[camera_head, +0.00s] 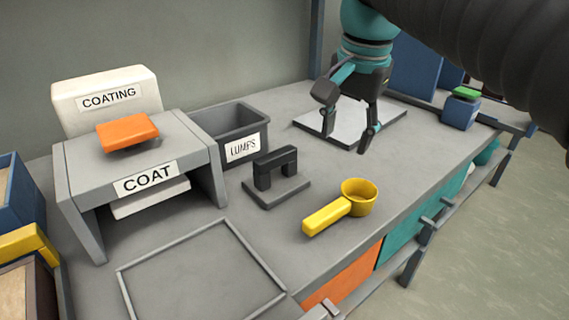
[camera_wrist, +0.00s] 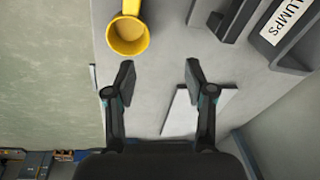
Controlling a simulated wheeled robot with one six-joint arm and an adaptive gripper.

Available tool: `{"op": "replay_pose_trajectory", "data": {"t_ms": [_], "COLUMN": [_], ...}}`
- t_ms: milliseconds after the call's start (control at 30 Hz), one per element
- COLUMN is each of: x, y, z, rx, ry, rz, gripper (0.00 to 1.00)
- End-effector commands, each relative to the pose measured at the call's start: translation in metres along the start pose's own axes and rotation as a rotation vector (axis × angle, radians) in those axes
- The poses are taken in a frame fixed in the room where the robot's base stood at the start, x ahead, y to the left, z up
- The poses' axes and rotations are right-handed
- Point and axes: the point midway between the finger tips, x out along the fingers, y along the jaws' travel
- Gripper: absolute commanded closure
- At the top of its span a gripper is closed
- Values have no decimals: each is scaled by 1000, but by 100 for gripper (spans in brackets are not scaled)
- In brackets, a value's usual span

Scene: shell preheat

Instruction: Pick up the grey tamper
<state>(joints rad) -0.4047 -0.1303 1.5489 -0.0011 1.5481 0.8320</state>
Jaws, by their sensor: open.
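The grey tamper (camera_head: 273,190) stands on the bench in front of the LUMPS bin, a flat plate with a dark arched handle on top. In the wrist view part of the tamper (camera_wrist: 232,20) shows at the top edge, cut off by the frame. My gripper (camera_head: 347,136) is open and empty, pointing down over the pale flat plate, behind and to the right of the tamper. In the wrist view the open fingers of my gripper (camera_wrist: 158,75) have only bench and pale plate between and beyond them.
A yellow scoop (camera_head: 358,197) lies right of the tamper, near the bench edge. The LUMPS bin (camera_head: 234,122) stands behind the tamper. The COAT stand (camera_head: 148,170) with an orange block (camera_head: 127,131) is to the left. The pale plate (camera_head: 385,125) lies beneath my gripper.

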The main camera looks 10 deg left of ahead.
Motion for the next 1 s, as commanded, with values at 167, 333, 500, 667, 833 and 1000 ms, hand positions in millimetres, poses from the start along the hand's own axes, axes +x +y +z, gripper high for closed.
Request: {"op": "replay_pose_trajectory", "data": {"t_ms": [167,333,500,667,833,1000], "x": [-26,-38,-42,-26,6,31], "y": [-70,-110,-125,-124,-120,-117], "z": [5,17,24,27,31,34], "rx": [115,201,243,251,250,250], "ry": [-65,-93,-102,-103,-103,-102], "rz": [63,115,141,146,146,144], "gripper": [46,46,46,46,46,46]}}
